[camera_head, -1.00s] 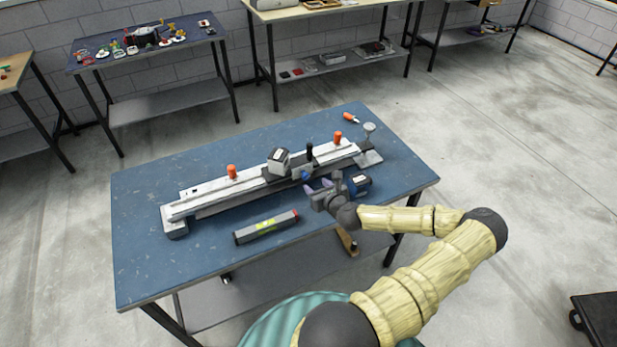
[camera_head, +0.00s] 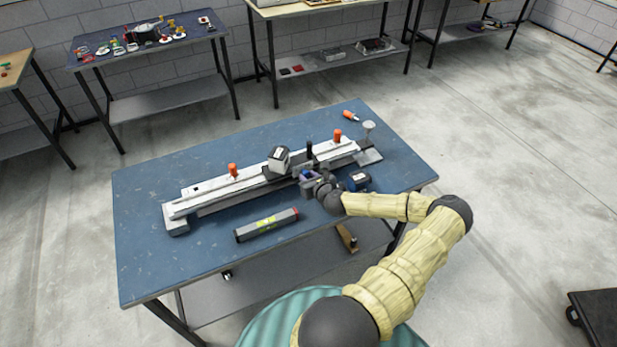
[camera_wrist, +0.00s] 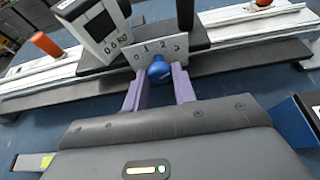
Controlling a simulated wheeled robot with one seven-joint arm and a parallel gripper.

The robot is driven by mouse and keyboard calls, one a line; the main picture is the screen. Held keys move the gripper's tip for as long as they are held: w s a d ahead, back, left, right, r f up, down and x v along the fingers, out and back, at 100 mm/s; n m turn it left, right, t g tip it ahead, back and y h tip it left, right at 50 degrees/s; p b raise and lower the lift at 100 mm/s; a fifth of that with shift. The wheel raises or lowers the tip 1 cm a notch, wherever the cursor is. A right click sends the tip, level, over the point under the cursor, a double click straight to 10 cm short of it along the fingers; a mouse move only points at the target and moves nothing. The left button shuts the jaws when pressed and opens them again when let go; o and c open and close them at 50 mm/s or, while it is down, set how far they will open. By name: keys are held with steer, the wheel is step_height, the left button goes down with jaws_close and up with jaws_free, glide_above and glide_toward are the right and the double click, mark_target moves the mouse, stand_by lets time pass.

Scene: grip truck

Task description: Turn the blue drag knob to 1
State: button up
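The blue drag knob (camera_wrist: 159,70) sits on the front of the carriage, below a plate (camera_wrist: 158,50) marked 0, 1, 2 and 3. I cannot tell which number it points to. My gripper (camera_wrist: 160,82) has its two purple fingers apart, one on each side of the knob. They are very close to it, and contact is not clear.
The white track (camera_head: 220,190) lies across the blue table (camera_head: 150,250), with orange posts (camera_head: 233,170) and a black-and-white 0.6 kg block (camera_head: 279,160). A blue-and-black object (camera_head: 358,181) stands close right of my gripper. A grey bar (camera_head: 266,225) lies in front.

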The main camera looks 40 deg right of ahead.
steer(key=c, duration=0.3)
steer(key=shift+h, duration=0.3)
steer(key=shift+a+n+h+b, duration=0.15)
steer(key=shift+n+h+b, duration=0.35)
steer(key=shift+n, duration=0.4)
steer(key=n+h+b, duration=0.2)
steer(key=n, duration=0.1)
steer(key=shift+a+f, duration=0.15)
steer(key=shift+f, duration=0.05)
steer(key=n+h+b, duration=0.2)
steer(key=n, duration=0.1)
steer(key=shift+w+a+f+b, duration=0.1)
steer(key=shift+f+b, duration=0.05)
steer(key=shift+b, duration=0.25)
steer(key=shift+n+t+h+b, duration=0.5)
steer(key=shift+n+h+b, duration=0.5)
steer(key=shift+n, duration=0.8)
